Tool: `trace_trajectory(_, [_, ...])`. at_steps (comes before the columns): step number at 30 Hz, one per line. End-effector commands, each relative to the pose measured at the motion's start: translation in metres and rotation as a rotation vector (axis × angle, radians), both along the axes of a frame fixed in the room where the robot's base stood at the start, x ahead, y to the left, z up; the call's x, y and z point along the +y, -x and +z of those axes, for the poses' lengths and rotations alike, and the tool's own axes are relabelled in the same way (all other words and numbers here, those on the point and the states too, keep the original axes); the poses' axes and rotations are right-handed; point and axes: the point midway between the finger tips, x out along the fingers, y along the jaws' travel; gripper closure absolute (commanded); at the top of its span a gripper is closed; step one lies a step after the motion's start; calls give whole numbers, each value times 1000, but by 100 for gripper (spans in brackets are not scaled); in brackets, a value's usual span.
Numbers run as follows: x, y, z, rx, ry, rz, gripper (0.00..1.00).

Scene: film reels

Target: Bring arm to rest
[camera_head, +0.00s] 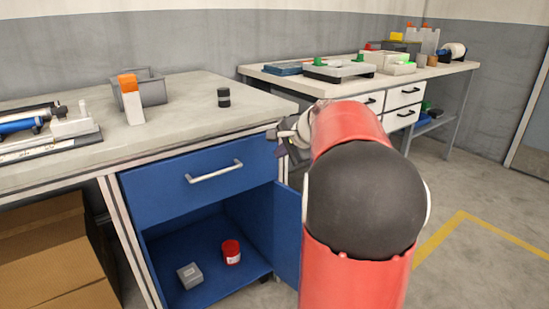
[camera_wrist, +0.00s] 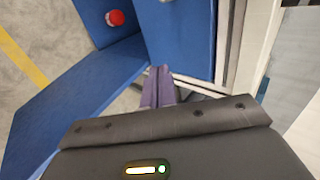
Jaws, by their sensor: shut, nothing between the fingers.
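My gripper (camera_wrist: 159,72) shows in the wrist view with its two dark purple fingers together and nothing between them. In the head view my red arm reaches forward, and the end of it (camera_head: 290,135) is at the front right corner of the near workbench (camera_head: 190,111). The arm hides part of the hand there. The fingers point toward the blue cabinet (camera_wrist: 182,40), which fills the upper middle of the wrist view. I cannot tell whether they touch it.
The cabinet's door (camera_head: 287,235) stands open below my arm. A red can (camera_head: 231,251) and a grey box (camera_head: 190,275) lie inside. The drawer (camera_head: 200,180) above is shut. A black cylinder (camera_head: 224,97) and a grey bin (camera_head: 152,90) stand on the workbench. Open floor lies right.

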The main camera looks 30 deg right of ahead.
Motion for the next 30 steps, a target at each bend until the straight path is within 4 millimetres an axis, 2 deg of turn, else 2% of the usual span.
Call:
trace_trajectory(3, [0, 7, 6, 0, 1, -1, 100])
trace_trajectory(10, [2, 10, 8, 3, 2, 4, 100])
trace_trajectory(13, [21, 14, 9, 18, 34, 51, 100])
trace_trajectory(14, [33, 17, 10, 25, 53, 80, 100])
trace_trajectory(17, [86, 37, 9, 68, 155, 222, 100])
trace_trajectory(18, [112, 51, 8, 89, 211, 298, 100])
trace_trajectory(20, [150, 76, 2, 120, 304, 423, 100])
trace_trajectory(21, [173, 94, -3, 139, 368, 508, 100])
trace_trajectory(24, [218, 143, -19, 179, 530, 714, 100])
trace_trajectory(27, [246, 189, -38, 205, 682, 899, 100])
trace_trajectory(30, [261, 226, -57, 222, 810, 1048, 100])
